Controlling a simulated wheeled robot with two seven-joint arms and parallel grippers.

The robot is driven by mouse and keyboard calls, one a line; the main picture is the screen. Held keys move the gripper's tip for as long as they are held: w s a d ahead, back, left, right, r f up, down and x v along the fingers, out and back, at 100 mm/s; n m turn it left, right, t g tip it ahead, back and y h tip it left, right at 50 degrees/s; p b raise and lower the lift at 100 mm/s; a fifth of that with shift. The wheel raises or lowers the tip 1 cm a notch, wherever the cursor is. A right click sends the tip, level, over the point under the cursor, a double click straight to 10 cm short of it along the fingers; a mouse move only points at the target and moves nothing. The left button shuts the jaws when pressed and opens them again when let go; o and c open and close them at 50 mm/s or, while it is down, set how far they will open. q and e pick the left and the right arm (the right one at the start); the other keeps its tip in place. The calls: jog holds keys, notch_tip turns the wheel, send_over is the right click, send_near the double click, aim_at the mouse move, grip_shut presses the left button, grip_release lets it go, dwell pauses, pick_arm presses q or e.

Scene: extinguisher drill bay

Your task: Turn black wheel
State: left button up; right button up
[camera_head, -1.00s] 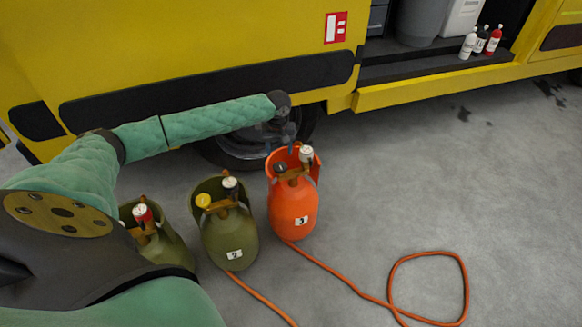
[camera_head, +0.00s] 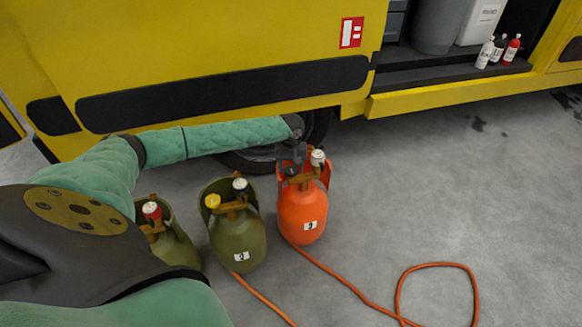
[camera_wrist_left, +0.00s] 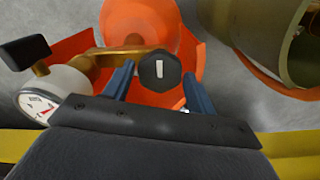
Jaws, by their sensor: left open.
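The black wheel (camera_wrist_left: 158,70) sits on the brass valve of an orange gas cylinder (camera_head: 303,212). In the left wrist view it is a dark faceted knob with a white mark. My left gripper (camera_wrist_left: 156,82) is open, with one blue finger on each side of the wheel; I cannot tell whether they touch it. In the head view the left gripper (camera_head: 291,158) is over the cylinder's top and partly hides the wheel. A white gauge (camera_head: 318,158) stands beside it, and it also shows in the wrist view (camera_wrist_left: 48,102). My right gripper is not in view.
Two olive cylinders stand to the left: one (camera_head: 238,240) with a yellow knob, one (camera_head: 172,248) with a red-topped fitting. An orange hose (camera_head: 345,284) runs over the concrete floor. A yellow vehicle (camera_head: 210,50) with a tyre stands close behind. The floor at right is clear.

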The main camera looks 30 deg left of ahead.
pick_arm(q)
jog(key=c, duration=0.7)
